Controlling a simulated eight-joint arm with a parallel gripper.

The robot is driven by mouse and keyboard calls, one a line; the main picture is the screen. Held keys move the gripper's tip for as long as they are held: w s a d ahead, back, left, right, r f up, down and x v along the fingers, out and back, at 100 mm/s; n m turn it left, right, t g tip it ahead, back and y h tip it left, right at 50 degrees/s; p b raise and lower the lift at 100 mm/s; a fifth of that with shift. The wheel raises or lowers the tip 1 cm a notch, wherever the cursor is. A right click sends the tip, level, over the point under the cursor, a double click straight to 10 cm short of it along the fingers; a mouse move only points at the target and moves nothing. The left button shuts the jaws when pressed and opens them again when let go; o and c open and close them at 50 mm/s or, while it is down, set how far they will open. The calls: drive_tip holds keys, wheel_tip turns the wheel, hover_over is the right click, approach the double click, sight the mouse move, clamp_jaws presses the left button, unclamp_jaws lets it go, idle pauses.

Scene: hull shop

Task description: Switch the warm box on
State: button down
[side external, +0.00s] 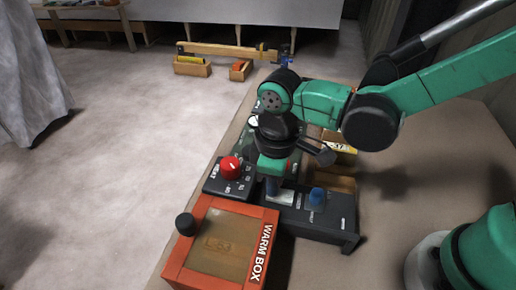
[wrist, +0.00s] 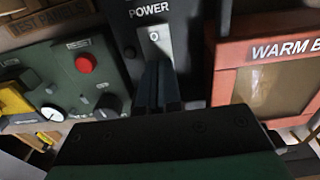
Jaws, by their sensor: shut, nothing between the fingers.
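The orange warm box (side external: 186,262) stands at the front of the bench in the side view, with a tan window and a black knob on top. It also shows at the right of the wrist view (wrist: 226,85). Beside it is a dark panel marked POWER (wrist: 126,35) with a white rocker switch (wrist: 154,36), whose visible part bears an "O". My gripper (wrist: 160,68) is shut and empty, its fingertips just below or over the lower part of the switch, which they hide. I cannot tell whether they touch it. In the side view my gripper (side external: 272,190) points down at this panel.
A green test panel (wrist: 70,75) has a red button (wrist: 85,63), a gauge and a black knob. Wooden trays (side external: 192,67) lie farther back.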

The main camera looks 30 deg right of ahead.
drive_tip(key=shift+r, duration=3.45)
drive_tip(key=d+r+m+t, duration=0.1)
drive_tip(key=d+m+t, duration=0.6)
drive_tip(key=d, duration=0.8)
drive_tip(key=shift+s+d+r+m, duration=0.3)
drive_tip(key=shift+d+m, duration=0.1)
drive_tip(key=shift+m, duration=0.6)
